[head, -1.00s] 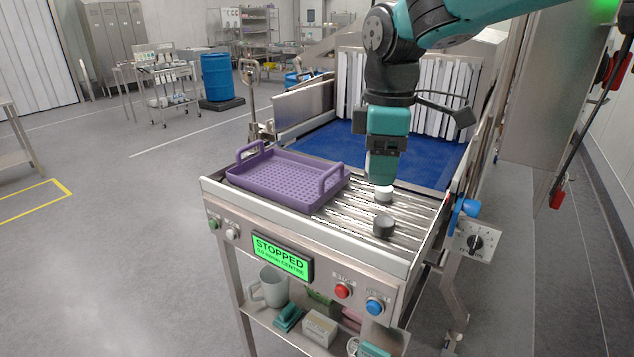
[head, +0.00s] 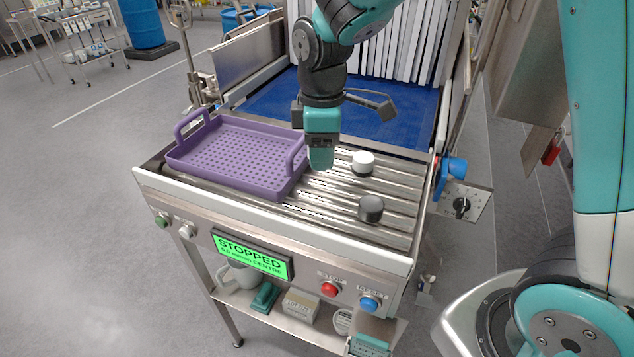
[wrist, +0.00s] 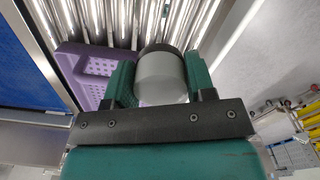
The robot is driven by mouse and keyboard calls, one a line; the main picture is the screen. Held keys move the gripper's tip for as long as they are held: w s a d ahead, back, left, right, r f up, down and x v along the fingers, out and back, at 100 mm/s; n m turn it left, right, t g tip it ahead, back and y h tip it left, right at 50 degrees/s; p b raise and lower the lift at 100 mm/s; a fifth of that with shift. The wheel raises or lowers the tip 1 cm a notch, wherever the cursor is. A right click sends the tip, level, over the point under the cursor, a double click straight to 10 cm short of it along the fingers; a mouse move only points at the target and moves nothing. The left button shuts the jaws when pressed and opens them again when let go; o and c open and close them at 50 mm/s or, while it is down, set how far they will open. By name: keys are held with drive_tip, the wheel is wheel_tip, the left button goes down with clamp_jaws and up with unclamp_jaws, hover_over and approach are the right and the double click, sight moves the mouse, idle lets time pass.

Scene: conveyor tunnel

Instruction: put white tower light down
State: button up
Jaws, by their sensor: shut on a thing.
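My gripper (head: 320,167) is low over the rollers, just right of the purple tray. The wrist view shows its two green fingers (wrist: 159,85) closed around the white tower light (wrist: 160,78). That is a short whitish cylinder with a dark band at its far end. In the head view my gripper hides it, so I cannot tell whether it touches the rollers. A similar white-topped piece with a dark base (head: 362,163) stands on the rollers to the right of my gripper. A dark grey cylinder (head: 370,209) stands nearer the front.
The purple tray (head: 235,157), with raised handles, sits on the left of the rollers (head: 335,203). Behind is the blue belt (head: 390,112) and a white strip curtain (head: 405,45). The control panel reads STOPPED (head: 250,255). Rollers beside the two standing pieces are bare.

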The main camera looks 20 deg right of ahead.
sight(321, 200)
wheel_tip(321, 200, down, 10)
drive_tip(key=shift+r+p, duration=0.2)
drive_tip(key=shift+p, duration=0.35)
drive_tip(key=shift+f, duration=0.2)
drive_tip(key=o, duration=1.1)
drive_tip(key=shift+r, duration=0.1)
wheel_tip(321, 200, up, 12)
drive_tip(key=shift+f+b, duration=0.1)
drive_tip(key=shift+b, duration=0.7)
drive_tip(key=s+a+r+m+y, duration=0.1)
drive_tip(key=s+m, duration=0.1)
drive_tip(key=s, duration=0.4)
drive_tip(key=s+a+r+m+y, duration=0.1)
drive_tip(key=s+a+r+m, duration=0.1)
drive_tip(key=s, duration=0.5)
drive_tip(key=s+a+r+m+y, duration=0.1)
drive_tip(key=s+r+m+y, duration=0.1)
drive_tip(key=s, duration=0.5)
drive_tip(key=shift+s+a+r, duration=0.25)
